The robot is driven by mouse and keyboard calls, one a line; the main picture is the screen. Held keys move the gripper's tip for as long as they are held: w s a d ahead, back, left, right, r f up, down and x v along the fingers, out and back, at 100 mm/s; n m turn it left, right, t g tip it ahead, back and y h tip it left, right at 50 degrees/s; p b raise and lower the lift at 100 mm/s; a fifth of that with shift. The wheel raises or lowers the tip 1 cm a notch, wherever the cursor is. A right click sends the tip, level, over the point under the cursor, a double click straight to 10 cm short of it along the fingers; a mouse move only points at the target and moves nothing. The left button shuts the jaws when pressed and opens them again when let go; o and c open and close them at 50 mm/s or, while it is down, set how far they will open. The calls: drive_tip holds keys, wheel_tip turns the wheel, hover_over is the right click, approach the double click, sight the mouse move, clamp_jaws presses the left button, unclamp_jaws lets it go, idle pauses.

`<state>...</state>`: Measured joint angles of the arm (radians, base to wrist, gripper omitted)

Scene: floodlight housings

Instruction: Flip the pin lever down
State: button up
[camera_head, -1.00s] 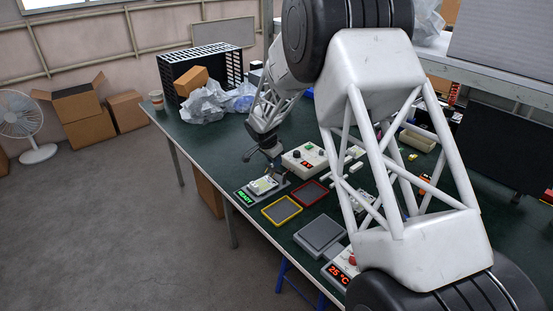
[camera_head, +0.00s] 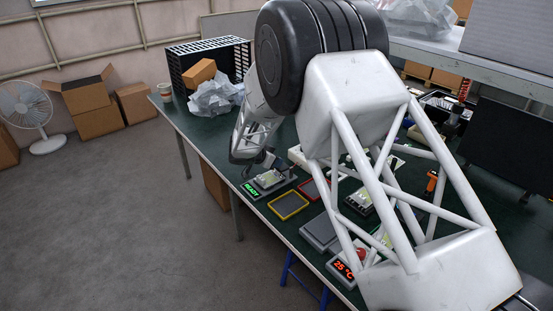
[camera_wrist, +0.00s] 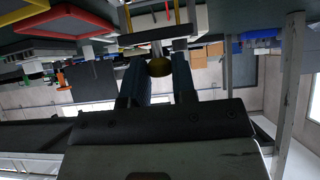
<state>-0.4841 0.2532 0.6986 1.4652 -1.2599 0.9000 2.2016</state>
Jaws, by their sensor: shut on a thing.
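My gripper (camera_wrist: 160,75) fills the middle of the wrist view, which is upside down. In the head view my gripper (camera_head: 265,161) is small and partly hidden by my own arm. It is low over a grey fixture (camera_head: 262,190) with a green "READY" display (camera_head: 251,190). A pale housing (camera_head: 269,179) lies on the fixture. The lever cannot be made out there.
A yellow-rimmed tray (camera_head: 288,205) and a red-rimmed tray (camera_head: 311,190) lie right of the fixture. A grey plate (camera_head: 319,232) and a box with a red "25 °C" display (camera_head: 343,271) stand nearer. A black crate (camera_head: 205,60) stands at the back.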

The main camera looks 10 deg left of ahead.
drive_tip(key=shift+s+a+f+t+h, duration=0.15)
drive_tip(key=shift+f+t+h, duration=0.15)
drive_tip(key=shift+t+h, duration=0.2)
drive_tip(key=o, duration=0.9)
drive_tip(key=shift+s+a, duration=0.1)
drive_tip(key=shift+v, duration=3.8)
